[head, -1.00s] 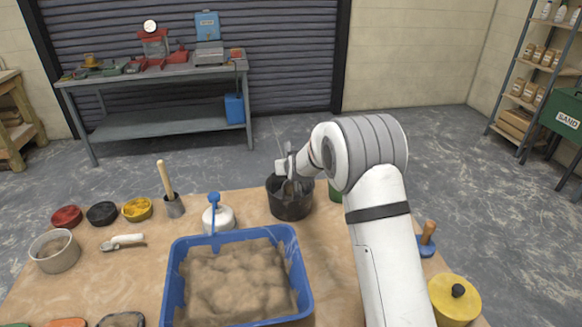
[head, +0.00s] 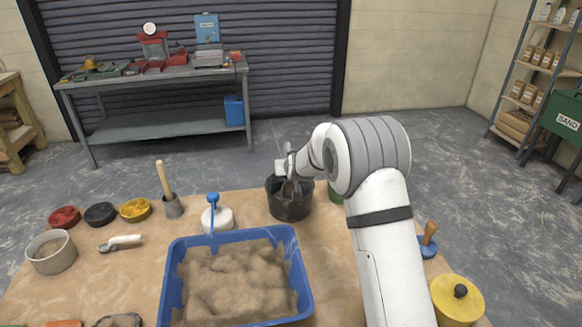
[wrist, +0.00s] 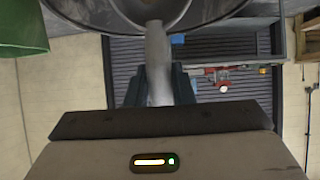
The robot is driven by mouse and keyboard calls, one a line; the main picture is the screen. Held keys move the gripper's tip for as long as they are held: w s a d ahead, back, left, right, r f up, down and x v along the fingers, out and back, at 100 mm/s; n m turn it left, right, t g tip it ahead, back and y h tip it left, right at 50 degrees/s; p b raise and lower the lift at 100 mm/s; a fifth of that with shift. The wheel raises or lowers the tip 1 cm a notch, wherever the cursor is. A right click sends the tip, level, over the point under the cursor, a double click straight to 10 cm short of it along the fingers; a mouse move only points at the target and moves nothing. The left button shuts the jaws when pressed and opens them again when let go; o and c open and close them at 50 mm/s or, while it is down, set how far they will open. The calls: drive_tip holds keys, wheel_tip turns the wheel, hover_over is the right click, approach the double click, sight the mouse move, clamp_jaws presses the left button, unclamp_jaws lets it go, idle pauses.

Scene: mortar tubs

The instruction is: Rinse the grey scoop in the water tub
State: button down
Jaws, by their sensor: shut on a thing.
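My gripper (head: 287,165) is over the black tub (head: 291,208) at the back middle of the table. In the wrist view its fingers (wrist: 158,85) are shut on the pale grey handle of the grey scoop (wrist: 157,62). The scoop's head (head: 289,189) is down at the mouth of the black tub, partly hidden by the gripper and the tub's wall. I cannot see the water or tell how deep the scoop is.
A blue tray (head: 298,262) of brown mortar stands in front of the tub. A white lidded pot (head: 218,221) with a blue tool is left of it. A green tub (head: 335,193) is close on the right, partly behind my arm.

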drive_tip(key=shift+f+b, duration=0.7)
drive_tip(key=shift+f, duration=0.2)
drive_tip(key=shift+r+p, duration=0.55)
drive_tip(key=shift+r, duration=0.5)
drive_tip(key=shift+f+b, duration=1.05)
drive_tip(key=shift+r+p, duration=0.7)
drive_tip(key=shift+r, duration=0.4)
drive_tip(key=shift+f+b, duration=1.05)
drive_tip(key=shift+f, duration=0.1)
drive_tip(key=shift+r+p, duration=0.75)
drive_tip(key=shift+r, duration=0.4)
drive_tip(key=shift+f+b, duration=1.05)
drive_tip(key=shift+f, duration=0.05)
drive_tip(key=shift+r+p, duration=0.9)
drive_tip(key=shift+r, duration=0.2)
drive_tip(key=shift+f+b, duration=1.05)
drive_tip(key=shift+f, duration=0.05)
drive_tip(key=shift+r, duration=0.1)
